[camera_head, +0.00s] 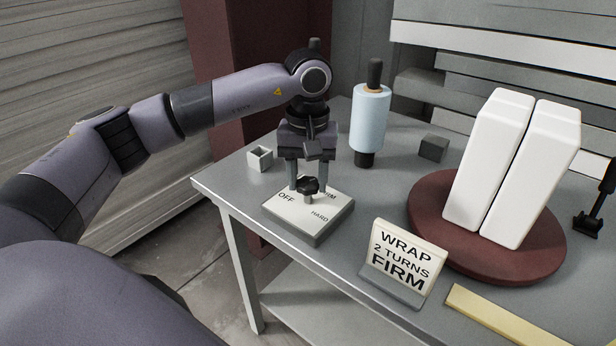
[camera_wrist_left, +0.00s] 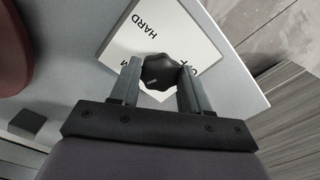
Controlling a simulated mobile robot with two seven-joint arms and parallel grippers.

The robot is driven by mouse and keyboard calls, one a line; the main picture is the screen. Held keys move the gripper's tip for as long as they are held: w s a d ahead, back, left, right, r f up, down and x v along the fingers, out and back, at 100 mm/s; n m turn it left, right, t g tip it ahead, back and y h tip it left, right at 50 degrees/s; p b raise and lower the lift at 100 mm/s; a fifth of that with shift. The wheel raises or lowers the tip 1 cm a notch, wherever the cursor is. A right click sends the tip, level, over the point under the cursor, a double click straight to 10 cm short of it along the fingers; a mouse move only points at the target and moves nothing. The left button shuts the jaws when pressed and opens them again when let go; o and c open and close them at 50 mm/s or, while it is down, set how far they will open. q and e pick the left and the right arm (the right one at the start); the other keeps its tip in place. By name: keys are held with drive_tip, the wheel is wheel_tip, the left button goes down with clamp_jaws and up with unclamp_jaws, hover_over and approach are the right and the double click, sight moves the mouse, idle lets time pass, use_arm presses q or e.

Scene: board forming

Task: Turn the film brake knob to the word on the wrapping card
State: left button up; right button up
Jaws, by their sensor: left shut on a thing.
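The black lobed brake knob (camera_head: 308,186) stands on a pale square plate (camera_head: 290,216) marked OFF, HARD and a partly hidden word ending in M. My left gripper (camera_head: 307,174) points down over the plate, shut on the knob. In the left wrist view the knob (camera_wrist_left: 161,72) sits between the two fingers; a short pale mark shows on its lower left part. Which word the mark points to I cannot tell. The wrapping card (camera_head: 402,257) stands tilted back in a grey holder and reads WRAP 2 TURNS FIRM. My right gripper is not in view.
A pale blue film roll (camera_head: 370,122) stands upright behind the plate. White blocks (camera_head: 535,165) stand on a dark red round turntable (camera_head: 440,205). A small open box (camera_head: 259,158), a dark block (camera_head: 433,148), a yellowish strip (camera_head: 510,322) and a black tool (camera_head: 588,222) are on the grey table.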

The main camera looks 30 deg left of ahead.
sight(308, 183)
use_arm(q)
drive_tip(key=shift+r, duration=0.1)
idle(0.4)
drive_tip(key=o, duration=1.1)
drive_tip(key=shift+c, duration=0.2)
wheel_tip(308, 183, up, 7)
drive_tip(key=shift+r, duration=0.1)
